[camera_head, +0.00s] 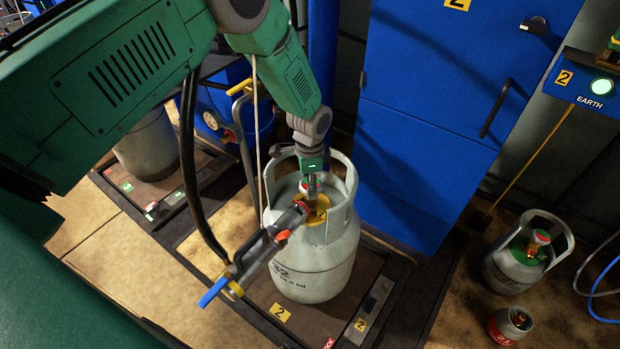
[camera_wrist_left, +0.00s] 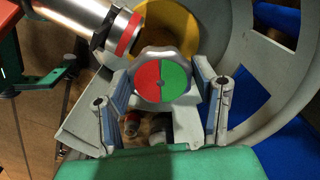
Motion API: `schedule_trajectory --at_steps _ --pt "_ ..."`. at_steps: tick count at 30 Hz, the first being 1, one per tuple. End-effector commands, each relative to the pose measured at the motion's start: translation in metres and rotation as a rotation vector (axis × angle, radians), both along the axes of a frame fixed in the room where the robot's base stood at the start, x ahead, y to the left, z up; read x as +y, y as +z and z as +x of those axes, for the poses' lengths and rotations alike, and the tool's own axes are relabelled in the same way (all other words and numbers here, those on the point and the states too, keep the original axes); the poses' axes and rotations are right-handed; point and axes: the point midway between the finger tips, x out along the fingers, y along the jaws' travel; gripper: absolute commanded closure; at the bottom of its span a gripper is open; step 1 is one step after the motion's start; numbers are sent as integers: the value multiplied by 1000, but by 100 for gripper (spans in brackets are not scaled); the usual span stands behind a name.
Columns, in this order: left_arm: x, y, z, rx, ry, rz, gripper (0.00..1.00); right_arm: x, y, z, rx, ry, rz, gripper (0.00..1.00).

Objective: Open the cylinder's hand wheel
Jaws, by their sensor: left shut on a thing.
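The grey gas cylinder (camera_head: 315,262) stands upright on a scale in the middle of the head view. Its hand wheel (camera_head: 309,185) sits on top inside the collar, mostly covered by my gripper in that view. In the left wrist view the hand wheel (camera_wrist_left: 162,77) shows a red left half and a green right half. My left gripper (camera_head: 312,178) reaches down from above, its two fingers on either side of the wheel and shut on it. It also shows in the left wrist view (camera_wrist_left: 162,92). My right gripper is in neither view.
A grey filling connector (camera_head: 262,249) with a blue lever and black hose joins the valve at the left. The cylinder collar (camera_head: 351,185) surrounds the wheel. A blue cabinet (camera_head: 425,120) stands behind. Smaller cylinders (camera_head: 515,265) (camera_head: 511,325) stand at the right.

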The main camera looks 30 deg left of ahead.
Motion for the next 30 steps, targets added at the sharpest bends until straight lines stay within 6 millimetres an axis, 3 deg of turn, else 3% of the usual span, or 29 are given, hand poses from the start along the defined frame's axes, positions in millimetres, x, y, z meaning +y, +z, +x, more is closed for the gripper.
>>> schedule_trajectory --at_steps 30 --pt "-2 2 2 -8 967 -1 76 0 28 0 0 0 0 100"
